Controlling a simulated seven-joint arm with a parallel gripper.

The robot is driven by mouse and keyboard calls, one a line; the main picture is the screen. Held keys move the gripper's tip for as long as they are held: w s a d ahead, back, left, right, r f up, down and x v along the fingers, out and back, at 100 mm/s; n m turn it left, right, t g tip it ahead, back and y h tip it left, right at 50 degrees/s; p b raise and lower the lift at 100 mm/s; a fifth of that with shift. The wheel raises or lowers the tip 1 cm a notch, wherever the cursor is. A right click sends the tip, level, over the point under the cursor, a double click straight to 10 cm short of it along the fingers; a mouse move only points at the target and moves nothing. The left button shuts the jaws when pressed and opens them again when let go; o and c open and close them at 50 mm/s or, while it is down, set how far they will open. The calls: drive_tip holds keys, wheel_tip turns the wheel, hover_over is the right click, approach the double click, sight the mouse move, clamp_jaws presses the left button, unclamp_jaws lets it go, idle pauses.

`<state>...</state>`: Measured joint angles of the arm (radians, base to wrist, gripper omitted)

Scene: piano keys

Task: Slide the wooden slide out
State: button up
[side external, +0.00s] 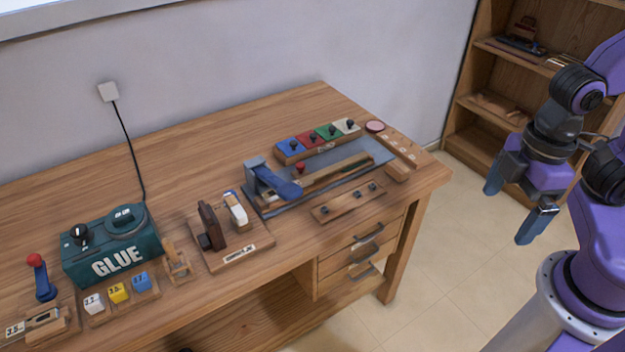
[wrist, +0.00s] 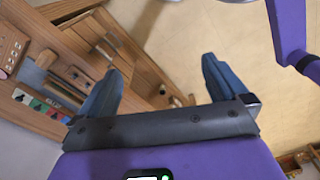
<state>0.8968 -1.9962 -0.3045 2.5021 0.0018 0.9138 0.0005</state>
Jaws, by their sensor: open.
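A long wooden strip (side external: 345,172) lies on a blue-grey plate (side external: 377,150) at the right part of the workbench. A small wooden block (side external: 397,173) sits at the near end of a narrow wooden rail (side external: 393,143) by the right edge. I cannot tell which of these is the wooden slide. My gripper (side external: 512,210) is open and empty, off the bench's right side over the floor. In the wrist view its two blue fingers (wrist: 162,64) are spread wide, with the bench tilted at upper left.
Coloured button blocks (side external: 318,138) stand behind the plate. A blue-handled lever (side external: 274,182) is at its left, a knobbed wooden bar (side external: 348,202) in front. A green glue box (side external: 112,245) is farther left. A bookshelf (side external: 490,75) stands behind my arm. Free floor (side external: 450,260) lies right of the bench.

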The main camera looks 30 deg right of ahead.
drive_tip(key=shift+w+a, duration=0.2)
drive_tip(key=c, duration=0.8)
drive_tip(key=shift+m+y, duration=0.5)
drive_tip(key=w+a, duration=0.2)
drive_tip(key=w, duration=0.1)
drive_tip(key=w+a, duration=0.2)
drive_tip(key=w, duration=0.1)
drive_tip(key=w+a+r, duration=0.1)
drive_tip(key=w+a, duration=0.1)
drive_tip(key=w, duration=0.1)
drive_tip(key=shift+c, duration=0.3)
drive_tip(key=m+t+y, duration=0.2)
drive_tip(key=m+t, duration=0.1)
hover_over(301, 164)
drive_tip(key=s+d, duration=0.5)
wheel_tip(301, 164, down, 6)
drive_tip(key=x, duration=1.6)
drive_tip(key=shift+w+f, duration=0.1)
drive_tip(key=shift+f, duration=0.25)
drive_tip(key=shift+c, duration=0.3)
